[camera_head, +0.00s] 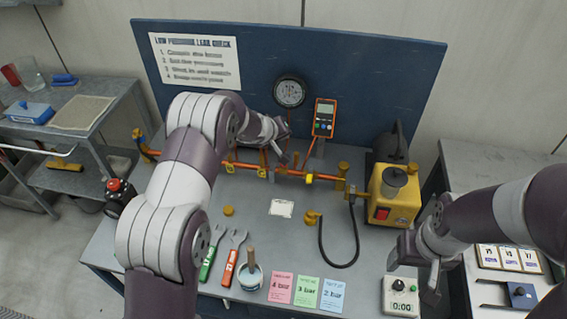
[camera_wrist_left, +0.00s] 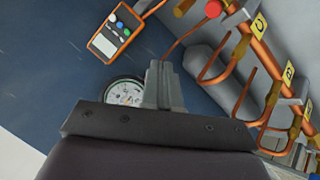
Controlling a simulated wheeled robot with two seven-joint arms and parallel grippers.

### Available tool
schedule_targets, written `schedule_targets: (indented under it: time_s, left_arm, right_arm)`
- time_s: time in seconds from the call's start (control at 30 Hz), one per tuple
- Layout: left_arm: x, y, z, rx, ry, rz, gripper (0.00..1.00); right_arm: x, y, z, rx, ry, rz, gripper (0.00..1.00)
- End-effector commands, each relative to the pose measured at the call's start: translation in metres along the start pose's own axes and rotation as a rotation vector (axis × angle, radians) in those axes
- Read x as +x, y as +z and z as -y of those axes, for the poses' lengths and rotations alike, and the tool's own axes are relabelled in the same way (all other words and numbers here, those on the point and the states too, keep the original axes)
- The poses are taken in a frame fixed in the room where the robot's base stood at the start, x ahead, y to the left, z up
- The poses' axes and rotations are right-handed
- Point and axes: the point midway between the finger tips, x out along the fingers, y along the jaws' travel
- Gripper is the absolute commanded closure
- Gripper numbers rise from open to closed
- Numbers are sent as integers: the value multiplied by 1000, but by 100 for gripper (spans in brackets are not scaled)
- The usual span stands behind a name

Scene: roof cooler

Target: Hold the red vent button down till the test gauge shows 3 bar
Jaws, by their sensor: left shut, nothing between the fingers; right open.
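The test gauge (camera_head: 291,91), a round dial with a black rim, is mounted on the blue back panel. It also shows in the left wrist view (camera_wrist_left: 124,93), partly cut off by my gripper; its reading is too small to tell. The red vent button (camera_wrist_left: 213,8) is a round red knob by the orange pipes at the top of the left wrist view. I cannot make it out in the head view. My left gripper (camera_wrist_left: 160,72) is shut and empty, apart from the button. My right gripper (camera_head: 430,290) is open and empty, beside the timer at the front right.
An orange handheld meter (camera_head: 325,118) hangs right of the gauge. A yellow pump (camera_head: 394,195) stands at the bench's right. A timer (camera_head: 401,297), coloured cards (camera_head: 307,291), a brush pot (camera_head: 249,276) and wrenches (camera_head: 232,258) lie along the front. The middle is mostly clear.

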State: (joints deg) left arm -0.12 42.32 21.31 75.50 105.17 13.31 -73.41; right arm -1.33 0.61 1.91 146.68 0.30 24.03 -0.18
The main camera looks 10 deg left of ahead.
Motion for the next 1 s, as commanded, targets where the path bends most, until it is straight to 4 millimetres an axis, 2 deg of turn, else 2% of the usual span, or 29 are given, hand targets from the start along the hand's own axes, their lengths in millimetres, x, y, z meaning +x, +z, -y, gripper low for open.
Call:
schedule_targets:
  time_s: [0.17, 0.53, 0.6, 0.8, 1.0]
  left_arm:
    - [8, 6, 6, 0, 0, 1, 100]
    - [46, 34, 33, -1, -1, 1, 100]
    - [53, 39, 39, 0, 0, 0, 100]
    - [61, 44, 44, 0, 0, 0, 100]
    - [62, 45, 45, 0, 0, 0, 100]
  right_arm:
    - [8, 1, 0, 0, 0, 0, 30]
    - [36, 4, 0, 0, 0, 0, 30]
    - [50, 6, 0, 0, 0, 0, 30]
    - [65, 8, 0, 0, 0, 0, 30]
    - [67, 8, 0, 0, 0, 0, 30]
